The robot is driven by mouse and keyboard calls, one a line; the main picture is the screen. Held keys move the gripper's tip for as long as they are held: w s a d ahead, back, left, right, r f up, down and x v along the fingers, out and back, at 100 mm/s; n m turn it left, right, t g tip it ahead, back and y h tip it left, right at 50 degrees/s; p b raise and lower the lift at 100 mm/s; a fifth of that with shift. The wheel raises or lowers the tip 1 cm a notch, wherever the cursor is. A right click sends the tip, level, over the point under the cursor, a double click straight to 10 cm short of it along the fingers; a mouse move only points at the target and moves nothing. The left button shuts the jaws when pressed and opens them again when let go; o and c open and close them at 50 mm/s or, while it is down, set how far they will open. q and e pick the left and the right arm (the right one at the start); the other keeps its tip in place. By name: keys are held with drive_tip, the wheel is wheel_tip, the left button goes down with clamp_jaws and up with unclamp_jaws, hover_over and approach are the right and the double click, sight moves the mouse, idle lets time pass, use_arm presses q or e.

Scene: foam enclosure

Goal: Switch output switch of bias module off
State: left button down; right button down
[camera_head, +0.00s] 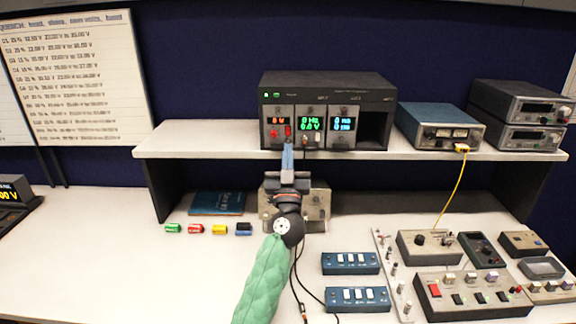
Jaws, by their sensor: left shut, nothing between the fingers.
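A dark instrument rack (327,86) stands on the raised shelf and holds three modules with lit displays. The left module (279,119) has an orange-red display and red controls low on its face; it may be the bias module, but its label is too small to read. The middle module (312,119) shows green digits and the right one (343,121) blue digits. My left gripper (288,150) is shut and empty, its tips just in front of the left module's lower edge. The tips hide part of that edge; I cannot tell whether they touch it. My right gripper is out of view.
The white shelf (210,141) edge runs under the rack. A blue instrument (440,127) and two stacked grey ones stand to its right. Blue switch boxes (350,263) and grey control boxes (470,295) fill the lower right. The left bench is mostly clear.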

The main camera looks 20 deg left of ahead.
sight(289, 132)
use_arm(q)
drive_tip(key=shift+w+a+r, duration=0.1)
drive_tip(key=shift+w+a, duration=0.15)
drive_tip(key=shift+w, duration=0.65)
drive_tip(key=shift+w+a+r, duration=0.1)
drive_tip(key=shift+w+a, duration=0.15)
drive_tip(key=shift+w, duration=0.6)
drive_tip(key=shift+w+a+r, duration=0.1)
drive_tip(key=shift+w+a, duration=0.15)
drive_tip(key=shift+w, duration=0.65)
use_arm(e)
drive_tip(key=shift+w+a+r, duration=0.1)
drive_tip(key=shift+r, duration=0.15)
use_arm(q)
drive_tip(key=shift+r, duration=0.1)
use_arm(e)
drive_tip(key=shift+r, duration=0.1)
use_arm(q)
drive_tip(key=shift+w+p, duration=0.15)
drive_tip(key=shift+p, duration=0.15)
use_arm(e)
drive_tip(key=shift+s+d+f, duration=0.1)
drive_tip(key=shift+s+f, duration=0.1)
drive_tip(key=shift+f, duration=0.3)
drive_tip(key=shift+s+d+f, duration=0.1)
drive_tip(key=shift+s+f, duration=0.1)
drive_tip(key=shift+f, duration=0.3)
use_arm(q)
drive_tip(key=shift+f, duration=0.2)
